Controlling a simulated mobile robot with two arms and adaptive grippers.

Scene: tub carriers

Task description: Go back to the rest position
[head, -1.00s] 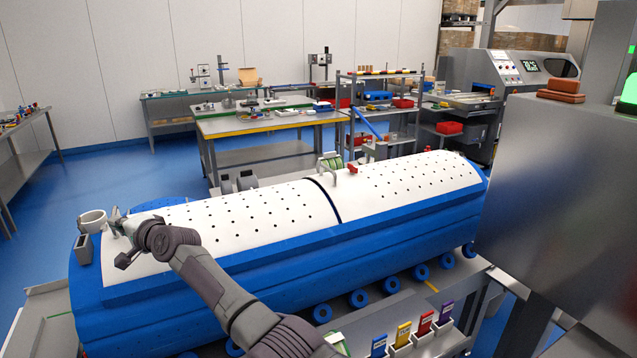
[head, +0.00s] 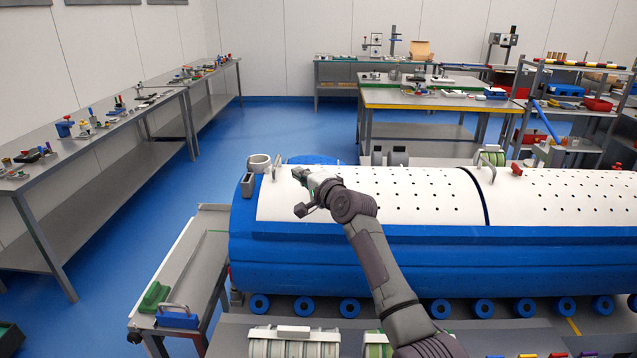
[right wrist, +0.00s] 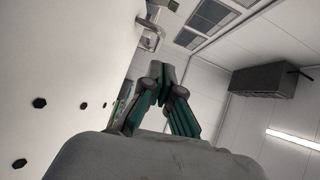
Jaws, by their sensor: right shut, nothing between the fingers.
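My right gripper (head: 305,178) is over the left end of the blue and white tub carrier (head: 390,243), close to its white perforated top. In the right wrist view its two green-sided fingers (right wrist: 163,82) meet at the tips with nothing between them. The white perforated surface (right wrist: 45,75) fills the left of that view, beside the fingers. Whether the gripper touches it cannot be told. My left gripper is not in view.
A white ring (head: 259,162) and a grey block (head: 248,185) sit at the carrier's left end. A narrow side bench (head: 200,260) stands left of it. Long workbenches (head: 90,140) line the left wall. The blue floor (head: 260,125) between them is clear.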

